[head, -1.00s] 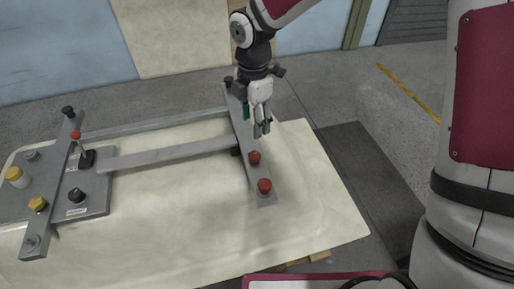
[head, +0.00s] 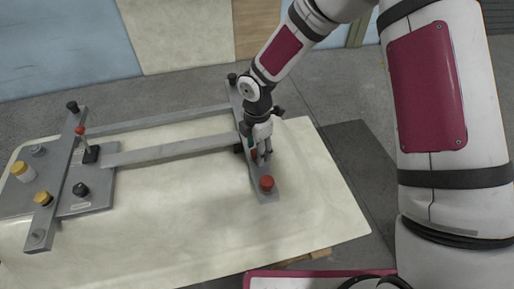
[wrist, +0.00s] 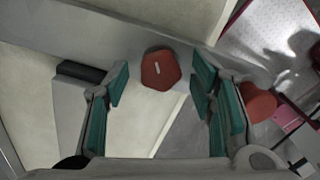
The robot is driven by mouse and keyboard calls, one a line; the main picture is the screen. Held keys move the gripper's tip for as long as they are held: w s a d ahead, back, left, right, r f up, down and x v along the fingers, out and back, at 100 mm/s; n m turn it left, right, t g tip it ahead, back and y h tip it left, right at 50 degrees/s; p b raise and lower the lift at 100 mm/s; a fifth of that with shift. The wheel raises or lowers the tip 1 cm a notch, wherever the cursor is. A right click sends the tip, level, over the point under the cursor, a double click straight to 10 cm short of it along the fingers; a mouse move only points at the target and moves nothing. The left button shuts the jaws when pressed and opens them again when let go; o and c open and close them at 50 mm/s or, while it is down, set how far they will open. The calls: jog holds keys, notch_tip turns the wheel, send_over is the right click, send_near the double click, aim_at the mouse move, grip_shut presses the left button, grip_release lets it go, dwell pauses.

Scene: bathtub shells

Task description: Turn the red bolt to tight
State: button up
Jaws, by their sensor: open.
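Two red-headed bolts stand on the right-hand grey crossbar (head: 270,196). The front red bolt (head: 267,183) is in clear view, and the other red bolt (head: 254,155) is partly hidden by my gripper (head: 262,159). In the wrist view, a faceted red bolt head with a white mark (wrist: 160,70) lies between the open green-padded fingers of my gripper (wrist: 160,85), with a gap on both sides. Another red head (wrist: 258,103) shows beyond the right finger. I cannot tell for sure which wrist-view head matches which in the head view.
A grey frame lies on the cream tub shell (head: 180,235). The shell's front middle is clear.

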jog(key=c, duration=1.2)
jog(key=shift+o, duration=0.3)
